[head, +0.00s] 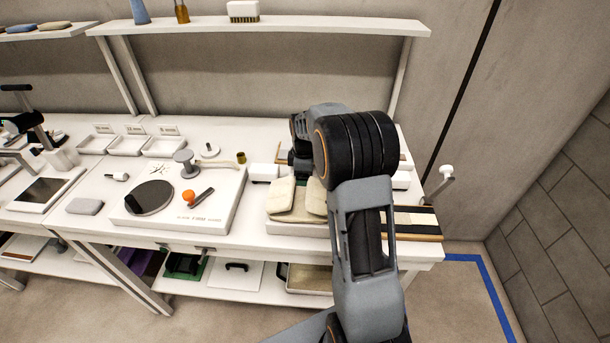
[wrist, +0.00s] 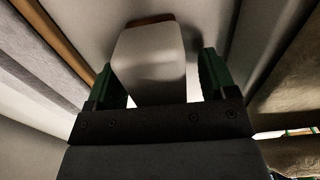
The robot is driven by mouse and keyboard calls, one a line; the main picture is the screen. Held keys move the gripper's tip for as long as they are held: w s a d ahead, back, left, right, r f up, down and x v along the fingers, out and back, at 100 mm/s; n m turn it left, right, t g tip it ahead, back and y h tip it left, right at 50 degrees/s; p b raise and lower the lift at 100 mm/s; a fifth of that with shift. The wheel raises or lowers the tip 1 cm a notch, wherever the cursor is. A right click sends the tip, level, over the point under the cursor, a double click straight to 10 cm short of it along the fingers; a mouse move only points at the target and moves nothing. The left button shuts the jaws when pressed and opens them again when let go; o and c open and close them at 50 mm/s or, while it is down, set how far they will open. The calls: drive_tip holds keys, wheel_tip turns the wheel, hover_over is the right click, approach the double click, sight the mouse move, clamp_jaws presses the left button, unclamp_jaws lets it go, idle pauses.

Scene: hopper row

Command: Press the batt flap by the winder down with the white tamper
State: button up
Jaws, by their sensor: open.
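My gripper (wrist: 158,72) is open in the wrist view, with a green finger on each side of a white block with a brown edge (wrist: 152,50). The block looks like the white tamper, and gaps show at the fingers. In the head view my arm hides the gripper's jaws and most of what is below them. Two beige batt flaps, left (head: 292,204) and right (head: 317,197), lie on a white base left of my arm; the right one is partly hidden. A crank with a white knob (head: 446,171), likely the winder's, stands at the bench's right end.
A white plate with a dark disc (head: 149,198) and an orange-knobbed tool (head: 189,197) lies to the left. A shelf (head: 280,26) runs above the bench. White blocks (head: 264,172) stand beside the flaps. Striped strips (head: 418,221) lie at the right end.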

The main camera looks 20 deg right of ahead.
drive_tip(key=shift+c, duration=0.3)
drive_tip(key=c, duration=1)
drive_tip(key=o, duration=0.7)
drive_tip(key=shift+r, duration=0.25)
drive_tip(key=shift+r+p, duration=0.4)
drive_tip(key=shift+p, duration=0.05)
drive_tip(key=c, duration=0.7)
drive_tip(key=shift+c, duration=0.2)
